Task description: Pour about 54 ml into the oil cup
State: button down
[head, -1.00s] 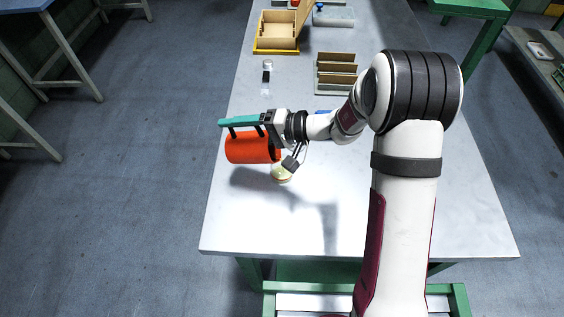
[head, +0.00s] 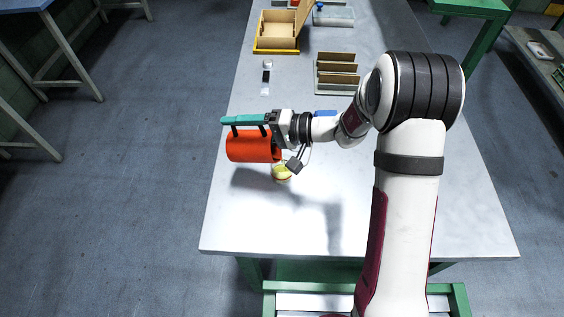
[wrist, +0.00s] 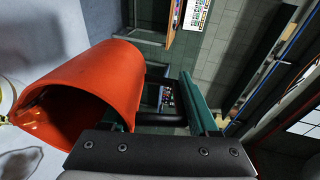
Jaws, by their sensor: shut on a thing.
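My gripper (head: 226,121) is shut on the dark handle of an orange can (head: 252,147). The can lies nearly horizontal above the table, its open mouth to the right in the head view. In the wrist view the can (wrist: 95,80) fills the left side, and its glossy inside shows at the mouth. The oil cup (head: 283,174), small and round with yellow in it, stands on the table just below the mouth end. The can and a wrist part partly hide it. The liquid level and any stream cannot be made out clearly.
The grey-white table (head: 250,225) is clear in front and to the left. Behind stand a slotted rack (head: 337,75), an open wooden box (head: 277,33) and a small upright item (head: 266,78). A blue thing (head: 325,113) lies partly hidden behind my arm.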

aim_at(237, 133)
jog(key=shift+s+d+r+y, duration=0.1)
jog(key=shift+d+r+y, duration=0.35)
jog(key=shift+y, duration=0.15)
dwell(0.6)
jog(key=a+f+h, duration=0.2)
jog(key=h, duration=0.1)
jog(key=shift+w+a+f, duration=0.2)
jog(key=shift+a, duration=0.1)
jog(key=shift+f, duration=0.2)
jog(key=shift+h, duration=0.3)
jog(key=shift+a+f+g+h, duration=0.15)
jog(key=shift+a+g+h, duration=0.15)
jog(key=shift+a+h, duration=0.35)
jog(key=f+h, duration=0.2)
jog(key=a+f+h, duration=0.1)
jog(key=h, duration=0.1)
jog(key=shift+w+a+f+g, duration=0.2)
jog(key=shift+f+g, duration=0.1)
jog(key=shift+f, duration=0.1)
jog(key=a+f+h, duration=0.2)
jog(key=h, duration=0.1)
jog(key=a+f+g+h, duration=0.1)
jog(key=h, duration=0.1)
jog(key=shift+w+a+f+h, duration=0.2)
jog(key=shift+w+a+h, duration=0.1)
jog(key=shift+a, duration=0.1)
jog(key=shift+a+f+h+b, duration=0.2)
jog(key=shift+f+h+b, duration=0.1)
jog(key=shift+f+h, duration=0.5)
